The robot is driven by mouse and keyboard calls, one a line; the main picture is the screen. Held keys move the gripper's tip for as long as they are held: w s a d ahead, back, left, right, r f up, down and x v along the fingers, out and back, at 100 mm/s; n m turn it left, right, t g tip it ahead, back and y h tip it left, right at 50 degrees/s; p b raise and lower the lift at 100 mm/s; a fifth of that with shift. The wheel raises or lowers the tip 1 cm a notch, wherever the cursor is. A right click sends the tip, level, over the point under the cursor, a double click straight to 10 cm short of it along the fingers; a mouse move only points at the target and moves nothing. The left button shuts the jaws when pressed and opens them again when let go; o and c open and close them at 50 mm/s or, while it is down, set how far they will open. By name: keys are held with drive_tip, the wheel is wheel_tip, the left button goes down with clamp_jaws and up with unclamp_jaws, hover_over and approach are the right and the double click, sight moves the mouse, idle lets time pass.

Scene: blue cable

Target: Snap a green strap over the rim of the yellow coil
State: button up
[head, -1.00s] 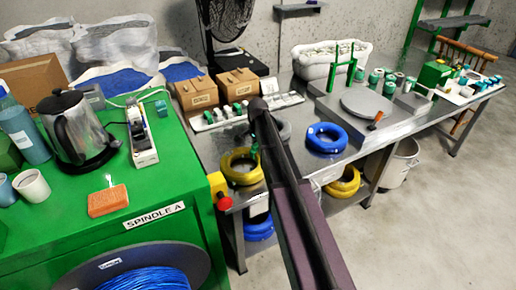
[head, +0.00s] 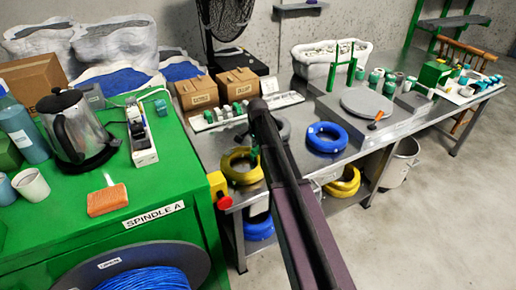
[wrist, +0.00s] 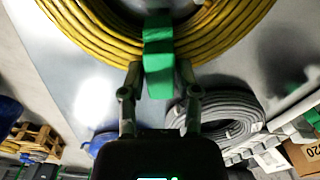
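The yellow coil (head: 240,178) lies near the front left corner of the metal table. In the wrist view its ringed cable (wrist: 85,30) fills the top. A green strap (wrist: 159,78) stands between my fingertips, its upper part overlapping the coil's near rim. I cannot tell whether it is seated around the rim. My gripper (wrist: 160,70) appears shut on the strap, one finger on each side. In the head view my arm hides most of the gripper; a bit of green (head: 253,150) shows at the coil's right edge.
A grey coil (wrist: 228,115) lies close beside my gripper. A blue coil (head: 325,138) and a round grey plate (head: 367,102) are further right. A white strip with green and white pieces (head: 228,115) is behind. The green Spindle A cabinet (head: 95,235) stands left.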

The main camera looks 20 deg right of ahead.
drive_tip(key=o, duration=0.6)
drive_tip(key=shift+c, duration=0.2)
drive_tip(key=shift+r, duration=0.2)
drive_tip(key=shift+r+p, duration=3.35)
drive_tip(key=shift+p, duration=0.2)
drive_tip(key=s+a+r+n+p, duration=0.2)
drive_tip(key=s+n, duration=0.2)
drive_tip(key=s, duration=0.4)
drive_tip(key=s+a+r+n+p, duration=0.2)
drive_tip(key=s+r+n+p, duration=0.1)
drive_tip(key=s, duration=0.4)
drive_tip(key=s+a+r+n+p, duration=0.2)
drive_tip(key=s+n, duration=0.3)
drive_tip(key=s, duration=0.3)
drive_tip(key=shift+s+a+r+n+p, duration=0.2)
drive_tip(key=shift+s+r+n+p, duration=0.1)
drive_tip(key=shift+r+p, duration=0.15)
